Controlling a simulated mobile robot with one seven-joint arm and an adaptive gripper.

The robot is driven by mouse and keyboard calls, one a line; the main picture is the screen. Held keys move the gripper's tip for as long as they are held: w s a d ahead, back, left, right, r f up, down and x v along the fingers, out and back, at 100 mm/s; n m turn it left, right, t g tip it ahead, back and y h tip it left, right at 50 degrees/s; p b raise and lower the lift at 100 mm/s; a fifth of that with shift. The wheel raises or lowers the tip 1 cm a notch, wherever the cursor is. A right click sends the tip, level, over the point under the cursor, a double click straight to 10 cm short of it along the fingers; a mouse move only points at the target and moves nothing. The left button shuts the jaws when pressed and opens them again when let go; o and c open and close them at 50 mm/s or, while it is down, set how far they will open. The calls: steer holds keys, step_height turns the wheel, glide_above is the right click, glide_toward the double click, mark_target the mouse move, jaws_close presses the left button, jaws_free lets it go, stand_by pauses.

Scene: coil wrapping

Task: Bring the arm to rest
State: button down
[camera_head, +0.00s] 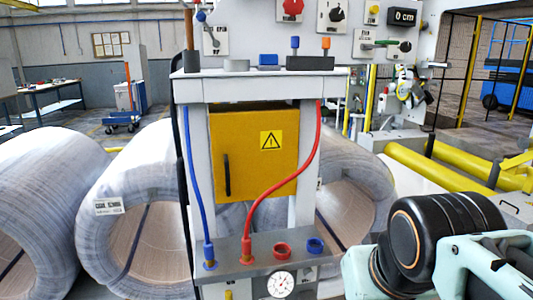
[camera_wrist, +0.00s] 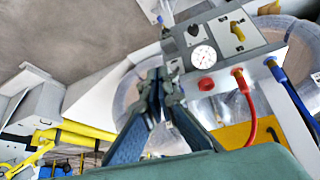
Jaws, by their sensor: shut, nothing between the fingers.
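My gripper (camera_wrist: 158,82) shows in the wrist view, its two dark fingers brought together at the tips. It is shut and holds nothing. Behind the fingers are a wrapped coil and the lower panel (camera_wrist: 225,60) of the stand, with the gauge (camera_wrist: 204,58). In the head view my arm (camera_head: 415,245) is folded at the lower right, right of the stand. My gripper is out of sight there.
The stand has a yellow cabinet (camera_head: 240,150), a blue hose (camera_head: 195,180) and a red hose (camera_head: 285,185) plugged into its lower panel. Wrapped coils (camera_head: 100,165) stand behind and left. Yellow rails (camera_head: 430,165) lie at the right. A control board (camera_head: 340,45) is above.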

step_height(320, 180, up, 19)
steer(key=s+p, duration=0.2)
steer(key=p, duration=2)
steer(key=shift+s+a+g, duration=0.25)
steer(key=shift+s+g, duration=0.05)
